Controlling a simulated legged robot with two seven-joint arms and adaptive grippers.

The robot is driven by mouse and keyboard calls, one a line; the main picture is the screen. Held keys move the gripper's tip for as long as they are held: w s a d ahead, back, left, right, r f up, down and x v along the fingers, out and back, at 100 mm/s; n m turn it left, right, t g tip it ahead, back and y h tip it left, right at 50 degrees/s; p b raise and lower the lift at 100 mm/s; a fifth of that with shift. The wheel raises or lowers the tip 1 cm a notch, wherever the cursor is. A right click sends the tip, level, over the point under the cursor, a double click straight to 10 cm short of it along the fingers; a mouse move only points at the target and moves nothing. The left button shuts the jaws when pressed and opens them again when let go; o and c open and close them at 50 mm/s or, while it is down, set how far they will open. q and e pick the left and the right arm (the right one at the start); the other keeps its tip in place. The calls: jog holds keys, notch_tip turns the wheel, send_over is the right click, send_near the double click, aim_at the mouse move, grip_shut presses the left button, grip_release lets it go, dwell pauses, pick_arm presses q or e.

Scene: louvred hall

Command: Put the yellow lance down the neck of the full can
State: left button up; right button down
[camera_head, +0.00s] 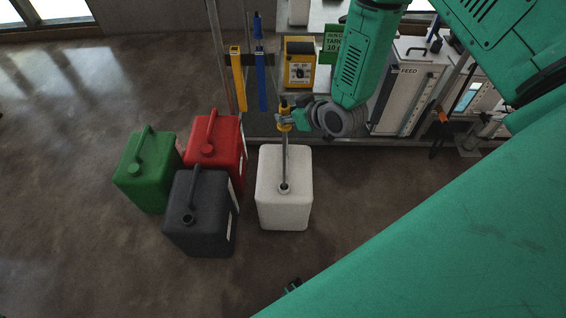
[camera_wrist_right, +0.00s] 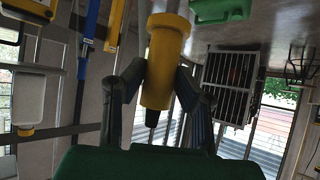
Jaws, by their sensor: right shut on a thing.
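The yellow lance (camera_head: 284,126) has a yellow head and a thin grey rod. My right gripper (camera_head: 286,119) is shut on its yellow head, which also shows between the fingers in the right wrist view (camera_wrist_right: 166,60). The rod hangs nearly upright over a white can (camera_head: 284,210). Its lower end meets the open neck (camera_head: 284,188) of that can in the head view; I cannot tell how far inside it is. No can's fill level shows. My left gripper is not clearly seen.
A green can (camera_head: 146,172), a red can (camera_head: 214,150) and a black can (camera_head: 200,222) stand left of the white one. Behind are a rack with a yellow piece (camera_head: 238,78) and a blue piece (camera_head: 261,75), and a yellow box (camera_head: 299,62). The floor in front is clear.

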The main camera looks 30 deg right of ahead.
notch_tip(320, 180, up, 11)
jog(key=p, duration=0.8)
